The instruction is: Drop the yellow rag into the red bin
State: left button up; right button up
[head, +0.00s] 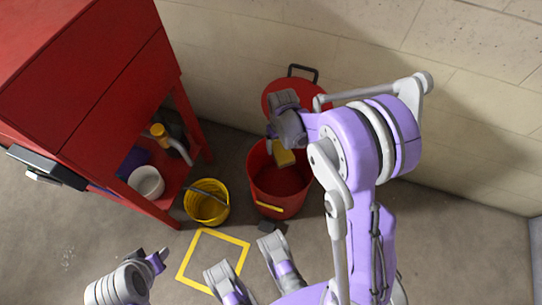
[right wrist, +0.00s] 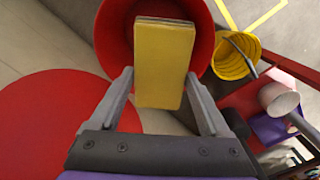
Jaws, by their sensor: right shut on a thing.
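The yellow rag (head: 284,157) is a flat folded block held by my right gripper (head: 281,147), over the mouth of the red bin (head: 283,208). In the right wrist view the rag (right wrist: 166,50) sits between the two fingers, with the open bin (right wrist: 118,32) behind it. The bin's visible inside looks empty. A small purple and grey end of my left arm (head: 150,262) shows at the lower left; its finger opening is not clear.
A yellow bucket (head: 206,208) stands left of the bin. A red round lid-like disc (head: 284,92) with a dark handle is behind, by the wall. A red cabinet (head: 100,85) with a white pot (head: 146,181) stands left. A yellow square outline (head: 243,262) marks the floor.

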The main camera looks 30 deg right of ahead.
jog(key=d+f, duration=0.1)
jog(key=w+d+f, duration=0.1)
jog(key=shift+w+d, duration=0.1)
jog(key=shift+d, duration=0.25)
jog(key=shift+w+d+f, duration=0.15)
jog(key=shift+d+f, duration=0.2)
jog(key=shift+f, duration=0.05)
notch_tip(320, 180, down, 6)
jog(key=b, duration=0.4)
jog(key=shift+r, duration=0.2)
jog(key=o, duration=1)
jog(key=shift+r, duration=0.1)
notch_tip(320, 180, up, 11)
jog(key=p, duration=0.3)
